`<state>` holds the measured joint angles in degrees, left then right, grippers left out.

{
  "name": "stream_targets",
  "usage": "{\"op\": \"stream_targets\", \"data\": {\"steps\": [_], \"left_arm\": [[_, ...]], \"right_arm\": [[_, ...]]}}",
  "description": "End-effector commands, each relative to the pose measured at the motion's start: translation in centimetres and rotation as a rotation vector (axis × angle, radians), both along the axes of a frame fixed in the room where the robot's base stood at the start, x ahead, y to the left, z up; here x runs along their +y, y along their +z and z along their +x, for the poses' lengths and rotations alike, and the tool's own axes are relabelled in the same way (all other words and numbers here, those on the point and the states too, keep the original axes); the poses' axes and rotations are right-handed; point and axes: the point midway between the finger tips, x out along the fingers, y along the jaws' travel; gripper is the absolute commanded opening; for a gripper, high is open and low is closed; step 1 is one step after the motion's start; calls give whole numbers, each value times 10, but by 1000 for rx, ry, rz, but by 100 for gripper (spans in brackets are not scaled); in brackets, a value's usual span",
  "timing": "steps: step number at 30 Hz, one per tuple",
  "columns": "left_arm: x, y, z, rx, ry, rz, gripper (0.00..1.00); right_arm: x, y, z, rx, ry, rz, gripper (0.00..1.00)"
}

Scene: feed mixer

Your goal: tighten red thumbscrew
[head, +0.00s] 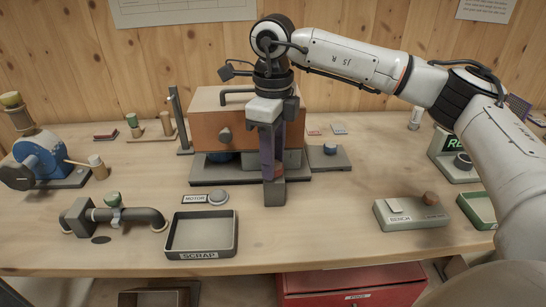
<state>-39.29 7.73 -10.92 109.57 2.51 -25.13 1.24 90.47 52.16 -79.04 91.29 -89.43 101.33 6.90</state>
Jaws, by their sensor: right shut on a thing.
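My right gripper (274,190) points straight down in front of the feed mixer (215,110), an orange-brown box on a dark grey base. I see no clearly red thumbscrew; the gripper covers part of the mixer's front and base. My left gripper is not in view.
A grey SCRAP tray (232,240) stands at the front, with a MOTOR label (195,198) and round button behind it. A pipe with a green-topped valve (115,215) and a blue machine (40,160) stand left. A BENCH block (410,215) stands right.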

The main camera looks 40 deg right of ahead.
Motion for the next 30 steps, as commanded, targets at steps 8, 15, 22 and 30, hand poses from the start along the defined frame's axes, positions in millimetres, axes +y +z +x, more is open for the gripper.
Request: {"op": "stream_targets", "data": {"steps": [8,15,22,30], "left_arm": [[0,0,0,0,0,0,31],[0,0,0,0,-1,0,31],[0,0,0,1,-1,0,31],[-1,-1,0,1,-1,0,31]], "right_arm": [[0,0,1,-1,-108,0,11],[0,1,1,-1,-106,0,43],[0,0,1,-1,-105,0,52],[0,15,2,-4,-105,0,52]]}}
